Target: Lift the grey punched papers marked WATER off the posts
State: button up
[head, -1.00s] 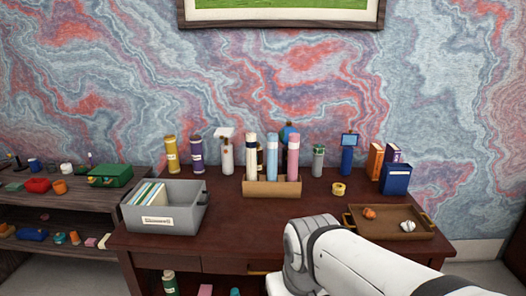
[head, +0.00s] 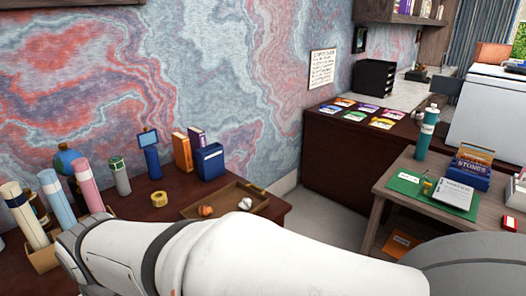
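I cannot make out any grey punched papers marked WATER or any posts in the head view. A pale sheet or pad with small print (head: 453,194) lies on the wooden table at the right. Its print is too small to read, and I cannot tell whether posts pass through it. My arm crosses the bottom of the view, but my gripper is out of sight.
The right table also holds a green mat (head: 402,182), a teal bottle (head: 426,133) and a blue box marked STONES (head: 470,172). Coloured cards (head: 382,123) lie on the dark cabinet behind. A wooden tray (head: 232,207) sits on the near desk. Floor shows between desk and cabinet.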

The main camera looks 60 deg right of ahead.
aim_at(457, 195)
jog(key=z, duration=2.9)
jog(key=i, duration=1.7)
jog(key=z, duration=0.05)
